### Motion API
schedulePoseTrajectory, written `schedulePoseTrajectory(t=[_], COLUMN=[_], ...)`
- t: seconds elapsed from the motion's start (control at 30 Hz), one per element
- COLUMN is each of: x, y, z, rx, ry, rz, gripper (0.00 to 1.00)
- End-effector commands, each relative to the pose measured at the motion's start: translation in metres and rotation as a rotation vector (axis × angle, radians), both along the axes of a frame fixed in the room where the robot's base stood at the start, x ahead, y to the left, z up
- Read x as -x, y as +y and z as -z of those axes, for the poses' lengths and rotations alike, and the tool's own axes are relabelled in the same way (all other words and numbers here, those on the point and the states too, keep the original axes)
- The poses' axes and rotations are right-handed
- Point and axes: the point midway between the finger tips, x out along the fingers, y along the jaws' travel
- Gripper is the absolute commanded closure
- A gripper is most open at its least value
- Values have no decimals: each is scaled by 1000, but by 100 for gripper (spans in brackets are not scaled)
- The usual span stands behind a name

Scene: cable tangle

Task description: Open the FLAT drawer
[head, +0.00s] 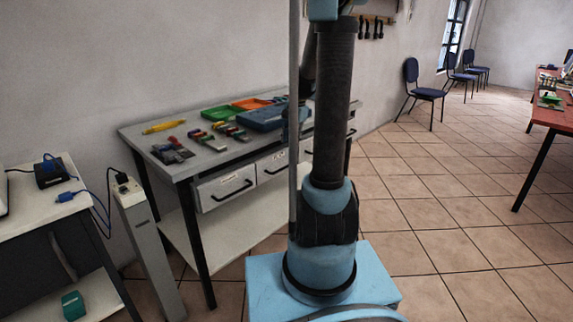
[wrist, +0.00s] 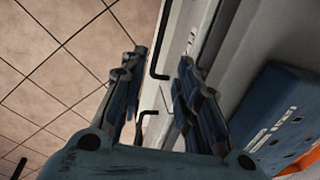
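A workbench (head: 190,166) has a row of pale drawers with dark bar handles under its top. The left drawer (head: 225,187) and the one beside it (head: 271,166) look shut; their small labels are too blurred to read. Further drawers are partly hidden behind my arm. In the wrist view my gripper (wrist: 162,58) is open and empty, its fingers spread apart near the drawer fronts. One dark handle (wrist: 153,73) shows between the fingertips, and another handle (wrist: 140,128) shows lower down between the fingers. I cannot tell whether either finger touches anything. In the head view my arm hides the gripper.
A blue case (wrist: 280,118), also in the head view (head: 262,118), lies on the bench top with an orange tray (head: 251,103), a green tray (head: 220,113) and several tools. A grey post (head: 147,240) stands left of the bench. Tiled floor lies open to the right.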

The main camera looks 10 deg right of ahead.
Motion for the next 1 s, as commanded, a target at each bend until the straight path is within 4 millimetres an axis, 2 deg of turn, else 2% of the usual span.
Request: schedulePoseTrajectory(t=[0.2, 0.6, 0.8, 1.0], x=[-5, -13, -16, -17], y=[4, 10, 12, 14], z=[33, 85, 106, 118], rx=[0, 0, 0, 0], ry=[0, 0, 0, 0], rz=[-2, -2, -1, -1], gripper=[70, 70, 70, 70])
